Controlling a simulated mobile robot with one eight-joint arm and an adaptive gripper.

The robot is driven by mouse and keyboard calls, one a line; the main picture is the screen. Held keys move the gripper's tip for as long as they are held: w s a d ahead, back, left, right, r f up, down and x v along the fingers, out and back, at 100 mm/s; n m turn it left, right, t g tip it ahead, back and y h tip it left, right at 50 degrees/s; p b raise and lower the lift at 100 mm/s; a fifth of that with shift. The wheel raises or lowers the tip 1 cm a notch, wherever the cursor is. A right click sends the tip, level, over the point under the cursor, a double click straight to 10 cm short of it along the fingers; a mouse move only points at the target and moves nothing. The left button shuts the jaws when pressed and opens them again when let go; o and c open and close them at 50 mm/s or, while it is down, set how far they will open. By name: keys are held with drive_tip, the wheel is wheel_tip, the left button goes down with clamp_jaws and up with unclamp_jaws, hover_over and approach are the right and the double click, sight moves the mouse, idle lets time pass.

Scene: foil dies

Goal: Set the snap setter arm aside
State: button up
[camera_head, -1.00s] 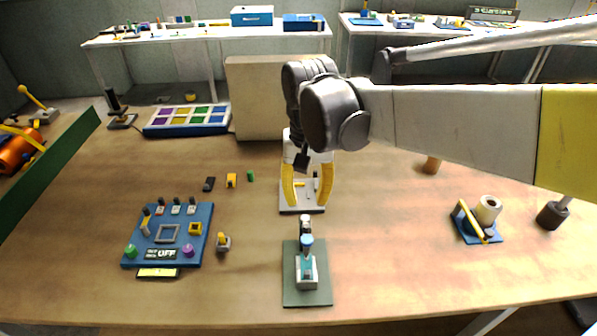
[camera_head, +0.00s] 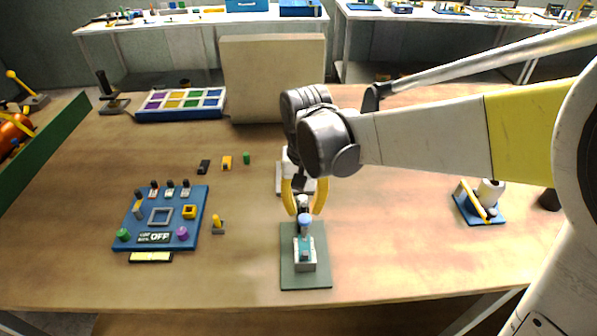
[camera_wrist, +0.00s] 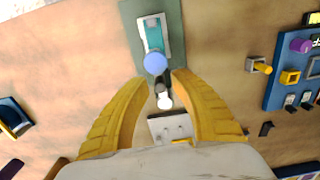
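The snap setter stands on a grey-green mat (camera_head: 290,279) near the table's front edge. It has a pale base, a teal arm (camera_head: 306,245), a blue knob (camera_head: 305,220) and a pale-tipped dark post behind it. The wrist view also shows the teal arm (camera_wrist: 153,35), the blue knob (camera_wrist: 155,62) and the pale tip (camera_wrist: 165,102). My gripper (camera_head: 304,212) has its yellow fingers spread around the setter's far end. In the wrist view my gripper (camera_wrist: 158,82) is open, with visible gaps beside the post. I cannot tell whether either finger touches it.
A pale slotted plate (camera_wrist: 172,127) lies just behind the setter, partly hidden by my gripper. A blue panel (camera_head: 125,225) with knobs and a small yellow-topped piece (camera_head: 217,223) are to the left. A blue stand (camera_head: 478,213) is at right. The table between is clear.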

clamp_jaws()
drive_tip(key=shift+d, duration=0.1)
drive_tip(key=shift+w+d+n+p, duration=0.65)
drive_tip(key=shift+d+n, duration=0.05)
drive_tip(key=shift+n, duration=2.3)
drive_tip(key=shift+w+d+n+p, duration=0.6)
drive_tip(key=shift+w+d+n, duration=0.1)
drive_tip(key=shift+n, duration=2.3)
drive_tip(key=shift+w+d+n+p, duration=0.65)
drive_tip(key=shift+n, duration=2.35)
drive_tip(key=shift+o, duration=1.8)
unclamp_jaws()
drive_tip(key=shift+w+d, duration=0.1)
